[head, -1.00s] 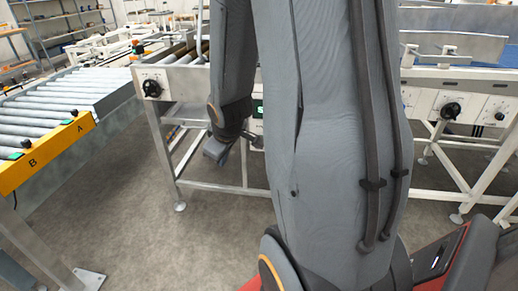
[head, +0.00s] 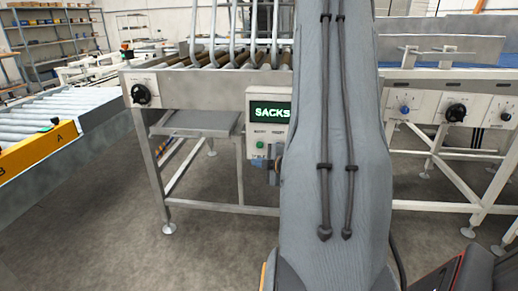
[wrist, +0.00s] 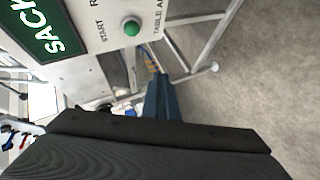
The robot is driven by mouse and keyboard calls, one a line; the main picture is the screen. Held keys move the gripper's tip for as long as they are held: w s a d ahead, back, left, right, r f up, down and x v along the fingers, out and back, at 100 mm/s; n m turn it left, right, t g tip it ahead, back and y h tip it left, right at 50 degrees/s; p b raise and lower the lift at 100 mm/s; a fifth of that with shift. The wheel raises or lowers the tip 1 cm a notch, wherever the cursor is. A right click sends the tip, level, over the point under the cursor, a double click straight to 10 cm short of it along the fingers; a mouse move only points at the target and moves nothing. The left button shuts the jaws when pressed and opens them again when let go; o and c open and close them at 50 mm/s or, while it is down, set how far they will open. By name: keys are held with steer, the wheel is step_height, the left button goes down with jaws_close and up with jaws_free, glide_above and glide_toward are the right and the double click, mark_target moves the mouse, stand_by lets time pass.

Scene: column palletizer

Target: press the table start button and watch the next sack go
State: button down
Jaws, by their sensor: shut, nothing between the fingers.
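A pale control box with a lit green SACKS display (head: 270,112) hangs on the front of the roller table (head: 185,90). A round green button (head: 260,144) sits low on the box. In the wrist view the green start button (wrist: 132,27) is at the top, with START printed beside it, and part of the SACKS display (wrist: 40,25) shows at the left. My gripper (wrist: 161,82) is shut and empty, its blue fingers below the button in the picture and apart from it. In the head view my arm hides most of the gripper and the box's right side.
A yellow-fronted roller conveyor (head: 40,148) marked A and B stands at the left. A black knob (head: 140,93) is on the roller table's left end. Another machine with knobs (head: 456,112) stands at the right. The floor (head: 130,245) in front is clear.

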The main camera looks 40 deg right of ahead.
mark_target(260, 145)
steer(key=shift+w+d, duration=0.1)
steer(key=shift+w+d, duration=1.4)
steer(key=shift+d, duration=0.25)
steer(key=shift+w+d, duration=1.4)
steer(key=shift+d, duration=0.2)
steer(key=shift+d, duration=0.1)
steer(key=shift+w+d, duration=0.2)
steer(key=shift+w, duration=0.05)
